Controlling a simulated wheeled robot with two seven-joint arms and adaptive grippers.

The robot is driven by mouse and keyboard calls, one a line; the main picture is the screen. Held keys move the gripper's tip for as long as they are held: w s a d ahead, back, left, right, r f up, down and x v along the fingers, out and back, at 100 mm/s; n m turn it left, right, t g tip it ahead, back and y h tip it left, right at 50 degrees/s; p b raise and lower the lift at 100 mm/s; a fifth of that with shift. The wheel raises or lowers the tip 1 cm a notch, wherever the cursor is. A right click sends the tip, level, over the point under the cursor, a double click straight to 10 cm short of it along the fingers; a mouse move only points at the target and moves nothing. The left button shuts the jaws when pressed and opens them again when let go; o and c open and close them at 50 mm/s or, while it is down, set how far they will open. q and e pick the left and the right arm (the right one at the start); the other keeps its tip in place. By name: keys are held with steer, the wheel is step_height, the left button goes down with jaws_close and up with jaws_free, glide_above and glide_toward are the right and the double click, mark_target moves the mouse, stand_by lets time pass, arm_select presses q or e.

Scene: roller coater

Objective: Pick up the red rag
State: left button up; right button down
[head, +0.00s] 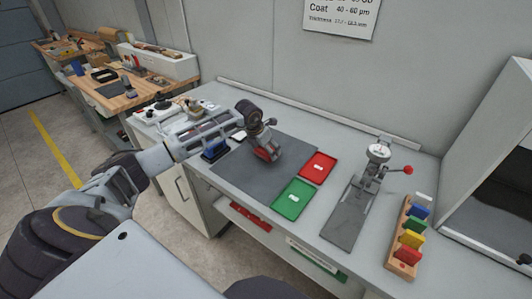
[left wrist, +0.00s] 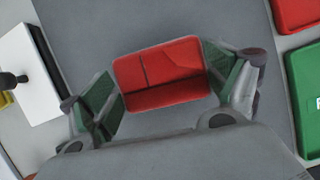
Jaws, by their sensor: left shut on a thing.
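The red rag (left wrist: 160,75) is a folded red cloth with dark creases, over the dark grey mat (left wrist: 100,20). My left gripper (left wrist: 165,88) is shut on it, with a green-padded finger at each side of the cloth. I cannot tell whether the rag touches the mat. My right gripper is not in view.
A red tray (head: 318,167) and a green tray (head: 293,200) lie right of the mat. Farther right are a dial gauge stand (head: 378,153) and a wooden rack (head: 404,258) of coloured blocks.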

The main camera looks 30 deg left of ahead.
arm_select(q)
step_height(320, 180, up, 7)
steer(key=shift+f+b, duration=0.1)
steer(key=shift+b, duration=0.4)
steer(key=shift+r, duration=0.85)
steer(key=o, duration=0.4)
steer(key=c, duration=0.3)
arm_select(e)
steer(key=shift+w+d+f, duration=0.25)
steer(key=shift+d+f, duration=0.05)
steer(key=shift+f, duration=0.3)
